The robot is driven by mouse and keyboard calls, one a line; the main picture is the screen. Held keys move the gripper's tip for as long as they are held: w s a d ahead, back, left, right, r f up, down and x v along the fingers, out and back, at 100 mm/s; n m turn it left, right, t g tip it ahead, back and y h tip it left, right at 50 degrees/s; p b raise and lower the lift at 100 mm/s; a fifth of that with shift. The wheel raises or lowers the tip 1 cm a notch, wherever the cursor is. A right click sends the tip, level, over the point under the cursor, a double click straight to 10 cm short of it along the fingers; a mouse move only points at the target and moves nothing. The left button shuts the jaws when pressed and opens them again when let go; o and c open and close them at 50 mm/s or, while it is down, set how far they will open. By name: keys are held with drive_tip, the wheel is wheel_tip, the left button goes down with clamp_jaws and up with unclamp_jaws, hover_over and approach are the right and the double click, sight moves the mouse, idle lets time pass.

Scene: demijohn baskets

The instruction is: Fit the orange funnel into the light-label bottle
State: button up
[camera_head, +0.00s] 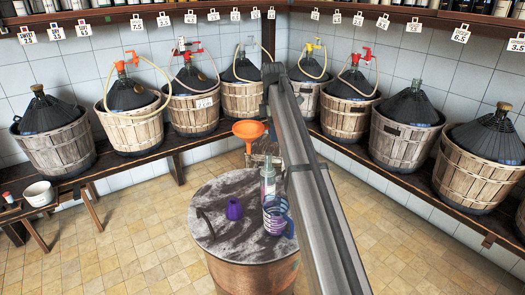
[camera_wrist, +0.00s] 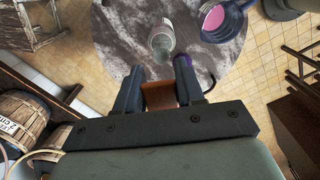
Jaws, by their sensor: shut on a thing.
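The orange funnel (camera_head: 249,129) is upright, wide mouth up and spout down, held in the air above the far part of the round table in the head view. My gripper (camera_wrist: 158,88) is shut on it; a dark orange part of the funnel (camera_wrist: 160,97) shows between the fingers in the wrist view. The light-label bottle (camera_head: 268,183) stands upright on the table, partly hidden by my arm and a jug; it also shows in the wrist view (camera_wrist: 161,43), beyond the fingertips. The funnel is apart from the bottle, higher and a little left of it in the head view.
A purple-and-grey jug (camera_head: 277,217) stands close in front of the bottle. A small purple object (camera_head: 235,209) is on the marbled round tabletop (camera_head: 212,208), whose left part is mostly clear. Demijohns in wooden baskets (camera_head: 133,126) line the wall benches.

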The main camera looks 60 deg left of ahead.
drive_tip(key=w+a+r+n, duration=0.1)
drive_tip(key=w+r+n, duration=0.4)
drive_tip(key=w+r, duration=0.2)
drive_tip(key=shift+n, duration=0.3)
drive_tip(key=shift+w, duration=0.1)
drive_tip(key=shift+f, duration=0.15)
wheel_tip(320, 180, down, 6)
drive_tip(key=shift+f, duration=0.25)
idle(0.5)
drive_tip(key=shift+f, duration=2.8)
idle(2.0)
drive_tip(key=o, duration=1.1)
